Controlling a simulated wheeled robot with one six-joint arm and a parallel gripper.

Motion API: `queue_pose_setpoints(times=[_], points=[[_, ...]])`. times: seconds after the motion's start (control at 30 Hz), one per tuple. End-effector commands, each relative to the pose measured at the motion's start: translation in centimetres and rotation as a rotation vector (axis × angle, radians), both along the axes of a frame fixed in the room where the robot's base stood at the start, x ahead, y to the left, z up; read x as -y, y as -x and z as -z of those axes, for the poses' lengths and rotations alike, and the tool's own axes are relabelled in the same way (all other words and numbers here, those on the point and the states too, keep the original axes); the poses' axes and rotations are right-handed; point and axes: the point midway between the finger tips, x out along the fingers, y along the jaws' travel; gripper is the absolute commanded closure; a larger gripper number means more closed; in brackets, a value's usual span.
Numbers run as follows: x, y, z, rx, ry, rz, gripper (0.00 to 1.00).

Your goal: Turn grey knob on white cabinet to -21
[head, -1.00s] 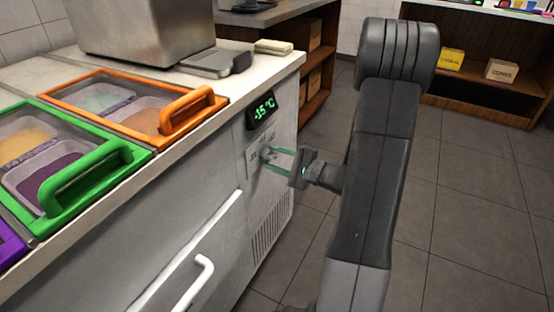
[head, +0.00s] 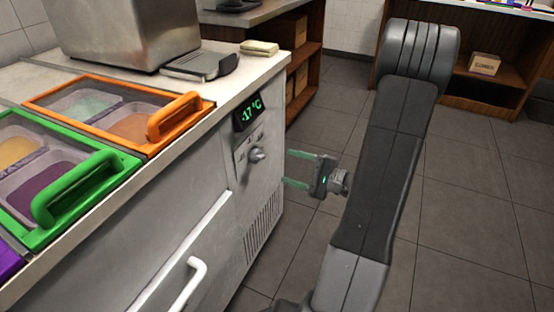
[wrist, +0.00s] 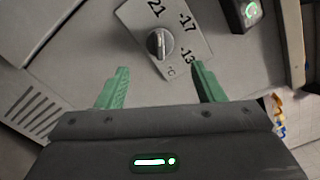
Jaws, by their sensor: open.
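The grey knob (head: 257,155) sits on a light dial plate (head: 247,146) on the side of the white cabinet (head: 190,195). Above it a dark display (head: 247,112) reads -17 °C in green. In the wrist view the knob (wrist: 159,43) lies ahead of the fingers, with the marks 21, -17 and -13 around it. My gripper (head: 296,169) has green fingers spread apart with nothing between them. It is to the right of the knob, clear of it.
An orange-framed lid (head: 60,92) and a green-framed lid (head: 120,185) cover toppings on the cabinet top. A white handle (head: 185,285) sticks out of the cabinet front. The tiled floor (head: 470,230) to the right is open.

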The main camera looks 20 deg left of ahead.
Motion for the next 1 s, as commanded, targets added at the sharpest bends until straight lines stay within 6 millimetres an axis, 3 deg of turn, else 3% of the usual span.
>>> queue_pose_setpoints(times=[0.2,0.4,0.8,1.0], points=[[3.5,0.2,-0.1,0.0,0.001,0.003,0.38],[4.7,0.4,0.0,0.0,0.0,0.0,0.38],[4.7,0.4,0.1,0.0,0.0,-0.001,0.38],[3.0,0.3,0.2,0.001,0.001,-0.005,0.38]])
